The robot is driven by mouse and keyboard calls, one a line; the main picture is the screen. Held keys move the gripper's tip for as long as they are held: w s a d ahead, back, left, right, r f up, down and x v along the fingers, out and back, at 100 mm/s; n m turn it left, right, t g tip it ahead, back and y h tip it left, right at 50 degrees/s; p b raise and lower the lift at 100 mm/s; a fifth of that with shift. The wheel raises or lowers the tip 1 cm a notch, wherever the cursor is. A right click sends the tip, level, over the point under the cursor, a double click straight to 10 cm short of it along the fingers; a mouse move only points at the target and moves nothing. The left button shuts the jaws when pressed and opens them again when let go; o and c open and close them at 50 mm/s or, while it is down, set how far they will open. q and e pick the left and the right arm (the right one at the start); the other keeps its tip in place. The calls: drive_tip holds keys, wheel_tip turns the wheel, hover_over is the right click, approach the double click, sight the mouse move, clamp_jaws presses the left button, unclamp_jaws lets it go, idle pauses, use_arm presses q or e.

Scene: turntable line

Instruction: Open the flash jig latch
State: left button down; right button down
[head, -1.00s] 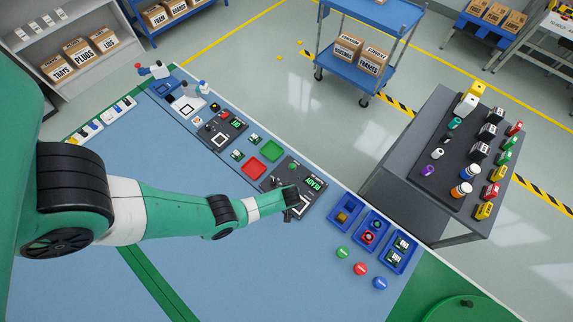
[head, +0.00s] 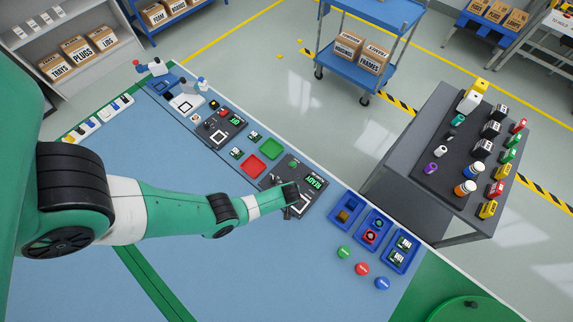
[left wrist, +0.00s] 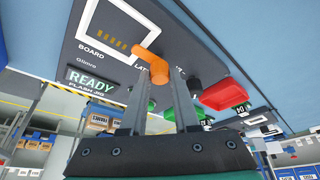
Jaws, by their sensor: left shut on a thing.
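The flash jig (head: 315,197) is a dark panel on the blue bench, with a green READY display (head: 316,182). In the left wrist view its label, the READY display (left wrist: 91,82) and a white-framed board area (left wrist: 97,35) show. The orange latch handle (left wrist: 158,70) sits beside that frame. My left gripper (head: 297,211) is over the jig. In the left wrist view my left gripper (left wrist: 158,92) has its two fingers on either side of the orange handle, shut on it. In the head view my wrist and fingers hide the latch. My right gripper is not in view.
A red tray (head: 255,166) and a green tray (head: 269,149) lie left of the jig, with another dark jig (head: 218,128) beyond. Blue bins (head: 346,223) stand to its right, near several coloured buttons (head: 362,268). The bench's left middle is clear.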

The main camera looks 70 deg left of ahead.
use_arm(q)
drive_tip(key=shift+m, duration=0.4)
drive_tip(key=m+t, duration=0.1)
drive_tip(key=m, duration=0.1)
drive_tip(key=m+t+p, duration=0.1)
drive_tip(key=m, duration=0.2)
drive_tip(key=shift+s+a+h, duration=0.1)
drive_tip(key=shift+s+h, duration=0.1)
drive_tip(key=shift+h, duration=0.2)
drive_tip(key=m, duration=0.2)
drive_tip(key=shift+a+m+t+h+p, duration=0.1)
drive_tip(key=shift+m+t+h+p, duration=0.3)
drive_tip(key=shift+m+h, duration=0.4)
drive_tip(key=shift+m, duration=0.5)
drive_tip(key=m, duration=0.2)
drive_tip(key=m+h+b, duration=0.1)
drive_tip(key=m, duration=0.1)
drive_tip(key=shift+a+f+t+h+b, duration=0.1)
drive_tip(key=shift+a+t+h+b, duration=0.05)
drive_tip(key=shift+t+h+b, duration=0.2)
drive_tip(key=shift+m+h+b, duration=0.4)
drive_tip(key=shift+m+h, duration=0.15)
drive_tip(key=shift+m, duration=1.25)
